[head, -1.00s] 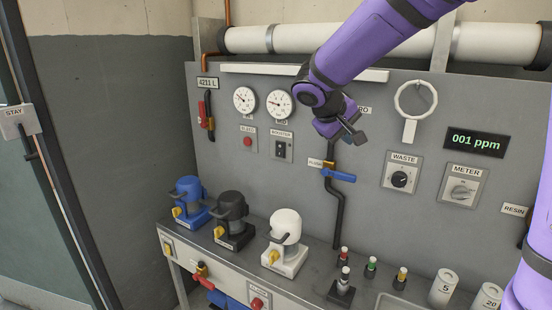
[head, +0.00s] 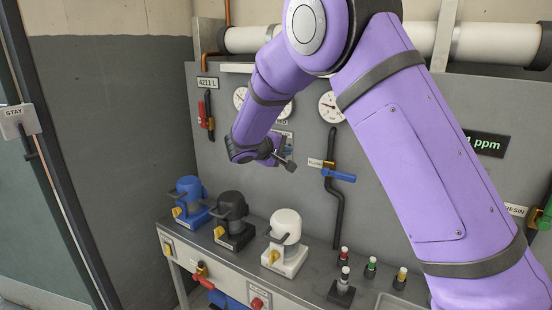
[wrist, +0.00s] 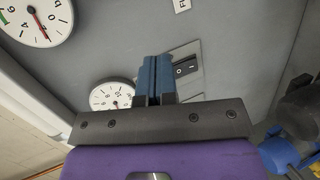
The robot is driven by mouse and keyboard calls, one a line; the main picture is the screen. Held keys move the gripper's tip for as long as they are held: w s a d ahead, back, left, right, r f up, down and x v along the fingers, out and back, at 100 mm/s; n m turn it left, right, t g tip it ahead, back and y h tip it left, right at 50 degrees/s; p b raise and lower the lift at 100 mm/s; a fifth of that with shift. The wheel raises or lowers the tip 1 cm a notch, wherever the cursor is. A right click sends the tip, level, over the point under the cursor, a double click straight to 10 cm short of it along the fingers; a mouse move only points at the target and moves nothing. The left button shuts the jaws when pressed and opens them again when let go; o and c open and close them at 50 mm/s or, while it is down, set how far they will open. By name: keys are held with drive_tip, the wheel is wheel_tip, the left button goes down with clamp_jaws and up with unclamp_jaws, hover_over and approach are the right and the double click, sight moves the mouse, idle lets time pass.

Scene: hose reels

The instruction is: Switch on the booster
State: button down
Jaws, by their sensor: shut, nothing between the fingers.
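The booster switch is a black rocker (wrist: 186,67) with white marks on a light plate, just beyond and right of my fingertips in the wrist view. In the head view, part of its plate (head: 288,141) shows above my gripper (head: 288,163), which hides much of it. My gripper's blue fingers (wrist: 157,76) are shut with nothing between them. They point toward the grey panel close to the switch. I cannot tell whether they touch it. The rocker's on or off position is not clear.
Two gauges, one large (wrist: 36,18) and one lower (wrist: 112,95), are near my fingers in the wrist view. A blue-handled flush valve (head: 338,175) is right of my gripper. Blue, black and white pumps (head: 285,227) stand on the bench below.

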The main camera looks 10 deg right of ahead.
drive_tip(key=w+a+f+n+t, duration=0.3)
drive_tip(key=w+a+f+t, duration=0.1)
drive_tip(key=a+f, duration=0.3)
drive_tip(key=shift+w+a+f, duration=0.15)
drive_tip(key=shift+w+a, duration=0.65)
drive_tip(key=shift+a, duration=0.15)
drive_tip(key=x, duration=1.4)
drive_tip(key=shift+w, duration=0.1)
